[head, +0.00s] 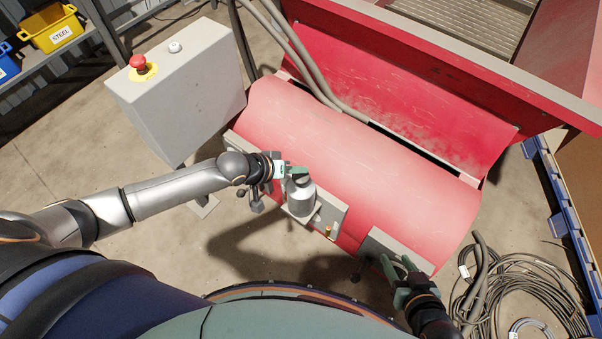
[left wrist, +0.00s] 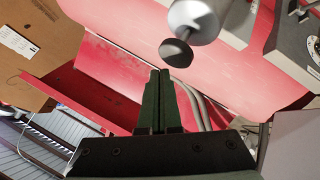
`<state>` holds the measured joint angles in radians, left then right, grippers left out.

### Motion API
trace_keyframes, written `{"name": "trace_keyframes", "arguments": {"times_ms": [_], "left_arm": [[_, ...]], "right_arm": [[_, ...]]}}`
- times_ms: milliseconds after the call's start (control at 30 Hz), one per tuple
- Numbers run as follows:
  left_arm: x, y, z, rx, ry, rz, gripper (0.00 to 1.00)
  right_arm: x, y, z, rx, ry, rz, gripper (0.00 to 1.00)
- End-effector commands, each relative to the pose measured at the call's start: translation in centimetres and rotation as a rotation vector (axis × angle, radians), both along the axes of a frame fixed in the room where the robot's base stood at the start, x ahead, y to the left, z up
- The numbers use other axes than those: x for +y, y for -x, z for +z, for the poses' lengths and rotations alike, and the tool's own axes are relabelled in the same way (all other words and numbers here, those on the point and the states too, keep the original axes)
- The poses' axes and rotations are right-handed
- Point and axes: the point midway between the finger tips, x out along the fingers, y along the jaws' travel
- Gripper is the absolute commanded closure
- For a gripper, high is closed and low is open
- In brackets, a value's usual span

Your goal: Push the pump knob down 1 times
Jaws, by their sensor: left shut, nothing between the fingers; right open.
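The pump is a grey metal cylinder (head: 301,200) on a grey bracket at the front of the red machine. In the left wrist view its body (left wrist: 198,18) shows at the top, with a round dark knob (left wrist: 176,53) on its end. My left gripper (head: 298,170) is shut and empty, at the pump's top end in the head view. It hides the knob there. In the left wrist view its fingertips (left wrist: 160,72) are close beside the knob; I cannot tell whether they touch. My right gripper (head: 398,260) is open and empty near the machine's lower right.
A grey control box (head: 180,90) with a red emergency button (head: 138,63) stands left of the red machine cover (head: 350,150). Thick hoses run down onto the cover. Coiled cables (head: 520,295) lie on the floor at right. A yellow bin (head: 52,28) is at upper left.

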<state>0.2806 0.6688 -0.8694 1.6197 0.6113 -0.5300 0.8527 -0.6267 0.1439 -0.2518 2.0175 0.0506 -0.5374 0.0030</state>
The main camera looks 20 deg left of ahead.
Motion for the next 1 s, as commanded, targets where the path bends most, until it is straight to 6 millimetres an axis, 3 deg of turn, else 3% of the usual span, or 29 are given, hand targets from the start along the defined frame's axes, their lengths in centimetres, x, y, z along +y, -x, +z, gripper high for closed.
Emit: {"name": "trace_keyframes", "arguments": {"times_ms": [1000], "left_arm": [[-0.02, 0.0, -0.85, 0.0, 0.001, 0.001, 1.0]], "right_arm": [[0.04, 0.55, -0.37, 0.011, -0.001, 0.0, 0.54]]}}
